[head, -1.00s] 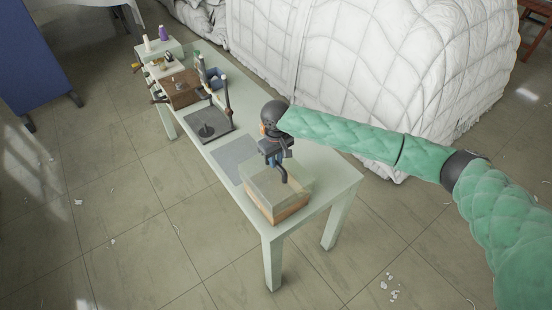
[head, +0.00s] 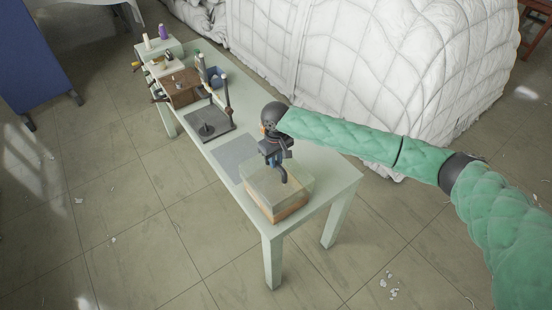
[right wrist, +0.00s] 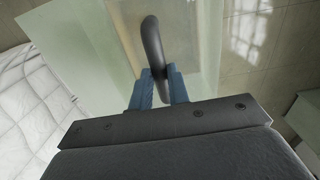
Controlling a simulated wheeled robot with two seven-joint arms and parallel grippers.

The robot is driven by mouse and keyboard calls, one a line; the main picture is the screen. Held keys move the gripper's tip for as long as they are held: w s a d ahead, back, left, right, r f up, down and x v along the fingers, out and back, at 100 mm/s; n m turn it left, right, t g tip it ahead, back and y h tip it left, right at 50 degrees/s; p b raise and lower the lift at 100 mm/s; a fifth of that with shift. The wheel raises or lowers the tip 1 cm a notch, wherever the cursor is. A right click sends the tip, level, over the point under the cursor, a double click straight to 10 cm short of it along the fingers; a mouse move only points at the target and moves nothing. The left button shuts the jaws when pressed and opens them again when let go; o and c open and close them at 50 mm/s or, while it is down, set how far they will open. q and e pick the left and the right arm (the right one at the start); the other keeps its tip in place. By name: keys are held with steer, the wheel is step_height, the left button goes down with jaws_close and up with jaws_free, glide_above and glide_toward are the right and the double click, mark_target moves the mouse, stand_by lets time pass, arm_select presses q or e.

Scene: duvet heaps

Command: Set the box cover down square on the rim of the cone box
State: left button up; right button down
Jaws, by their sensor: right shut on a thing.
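The box cover (head: 262,183) is a clear, pale green, box-shaped lid with a dark curved handle on top. The cone box (head: 291,212) has a tan, wood-coloured body and stands at the near end of the pale green table, under the cover. My right gripper (head: 280,164) is shut on the cover's handle from above. In the right wrist view its blue fingers (right wrist: 159,82) close around the dark handle (right wrist: 152,42). The cover looks roughly lined up over the box. I cannot tell whether its lower edge touches the rim. My left gripper is out of view.
A grey mat (head: 235,156) lies just behind the box on the narrow table (head: 324,188). Farther back are a dark stand with upright posts (head: 210,124), a brown wooden box (head: 182,88) and spools (head: 163,32). A white quilted duvet heap (head: 340,70) rises beside the table.

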mark_target(276, 174)
steer(key=shift+f, duration=1.1)
steer(key=c, duration=1.3)
jaws_free()
steer(key=shift+o, duration=0.2)
